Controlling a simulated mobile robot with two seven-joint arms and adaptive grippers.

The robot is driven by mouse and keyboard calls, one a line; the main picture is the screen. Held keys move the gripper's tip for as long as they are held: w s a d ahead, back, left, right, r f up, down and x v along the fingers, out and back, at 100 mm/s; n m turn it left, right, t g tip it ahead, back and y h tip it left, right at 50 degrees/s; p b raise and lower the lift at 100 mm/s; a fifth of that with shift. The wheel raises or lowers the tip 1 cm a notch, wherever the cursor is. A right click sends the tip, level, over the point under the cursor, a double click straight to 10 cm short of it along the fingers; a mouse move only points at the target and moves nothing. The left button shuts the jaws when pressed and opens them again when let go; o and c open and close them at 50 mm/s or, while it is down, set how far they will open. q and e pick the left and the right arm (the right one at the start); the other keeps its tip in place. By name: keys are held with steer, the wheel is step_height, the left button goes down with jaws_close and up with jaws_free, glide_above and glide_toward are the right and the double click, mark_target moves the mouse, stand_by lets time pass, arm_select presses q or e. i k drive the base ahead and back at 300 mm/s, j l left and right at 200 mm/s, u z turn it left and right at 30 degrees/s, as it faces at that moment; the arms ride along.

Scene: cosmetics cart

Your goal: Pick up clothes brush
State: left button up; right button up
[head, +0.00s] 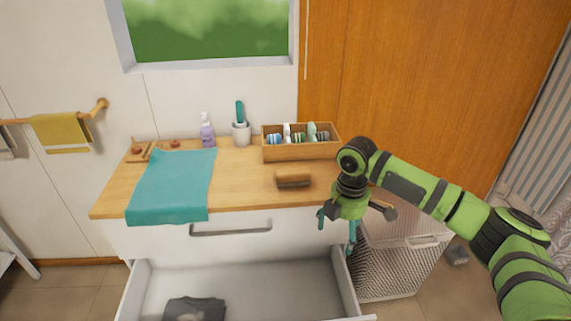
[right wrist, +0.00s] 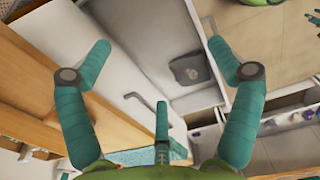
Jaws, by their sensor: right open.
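The clothes brush (head: 293,179), with a brown wooden back and a dark underside, lies on the wooden counter near its front edge, right of the teal cloth. My right gripper (head: 336,238) is open and empty, with its teal fingers pointing down. It hangs to the right of and lower than the brush, near the counter's front right corner, apart from the brush. In the right wrist view the open fingers (right wrist: 160,48) have nothing between them, and I cannot make out the brush there.
The counter (head: 243,178) bears a teal cloth (head: 170,190), a purple bottle (head: 207,133), a cup (head: 241,134) and a wooden organizer (head: 300,152). Below, an open drawer (head: 250,285) holds a dark folded garment (head: 194,309). A mesh basket (head: 395,270) stands at right.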

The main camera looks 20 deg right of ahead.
mark_target(301, 177)
steer(key=i, duration=1.1)
